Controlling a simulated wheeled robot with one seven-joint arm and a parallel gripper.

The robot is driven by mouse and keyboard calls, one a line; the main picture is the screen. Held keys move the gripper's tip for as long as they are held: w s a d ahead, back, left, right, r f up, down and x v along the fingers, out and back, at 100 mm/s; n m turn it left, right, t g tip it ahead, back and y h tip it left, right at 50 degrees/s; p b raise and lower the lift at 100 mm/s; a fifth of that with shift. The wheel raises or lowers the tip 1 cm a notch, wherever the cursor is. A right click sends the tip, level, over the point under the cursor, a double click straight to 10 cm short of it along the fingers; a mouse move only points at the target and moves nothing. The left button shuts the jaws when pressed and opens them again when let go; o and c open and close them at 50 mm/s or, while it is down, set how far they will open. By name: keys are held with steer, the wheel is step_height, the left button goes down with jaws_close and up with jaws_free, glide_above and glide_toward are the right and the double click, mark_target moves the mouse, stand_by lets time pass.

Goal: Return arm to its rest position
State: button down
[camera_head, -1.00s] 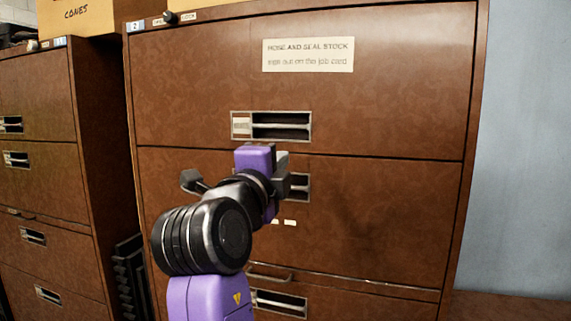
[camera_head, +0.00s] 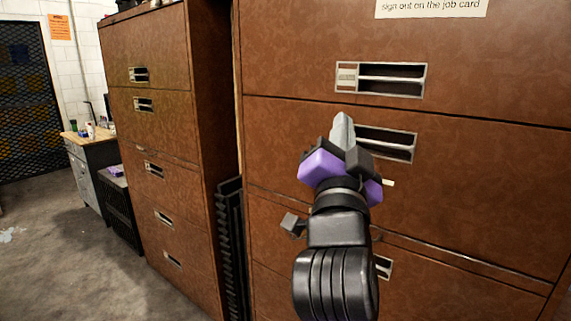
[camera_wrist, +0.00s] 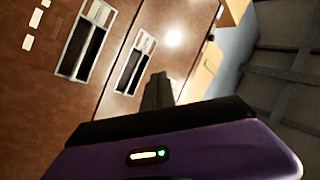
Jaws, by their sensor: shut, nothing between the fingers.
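My gripper (camera_head: 342,128) is at the end of my black and purple arm, pointing up in front of the brown filing cabinet (camera_head: 470,165) in the head view. Its fingers are shut together with nothing between them. They overlap the left end of a recessed drawer handle (camera_head: 388,143) in the picture; I cannot tell whether they touch the cabinet. In the wrist view the dark fingers (camera_wrist: 157,92) stick up past the purple gripper body, with the cabinet front and two drawer handles (camera_wrist: 85,42) tilted behind them.
A second brown cabinet (camera_head: 150,150) stands to the left, with dark slatted pieces (camera_head: 231,245) in the gap. Beyond it are a desk (camera_head: 88,165), a black crate (camera_head: 118,205) and a dark mesh door (camera_head: 28,105). The floor (camera_head: 75,265) at left is open.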

steer(key=s+d+f+n+g+y, duration=0.1)
steer(key=s+f+n+y, duration=0.45)
steer(key=f, duration=0.65)
steer(key=s+d+f+n+y, duration=0.1)
steer(key=s+f+n+y, duration=0.2)
steer(key=s+f+n, duration=0.7)
steer(key=s+d+f+m+g+h, duration=0.1)
steer(key=s+d+f+m+g, duration=0.1)
steer(key=s+f, duration=0.4)
steer(key=s+d+f+m+g+h, duration=0.1)
steer(key=s+d+f, duration=0.3)
steer(key=s, duration=1)
steer(key=s+d+f+m+g+h, duration=0.2)
steer(key=s+f+g, duration=0.2)
steer(key=s+f, duration=0.4)
steer(key=s, duration=0.2)
steer(key=shift+s+d+f+m, duration=0.35)
steer(key=shift+d+f, duration=0.05)
steer(key=c, duration=2.2)
jaws_free()
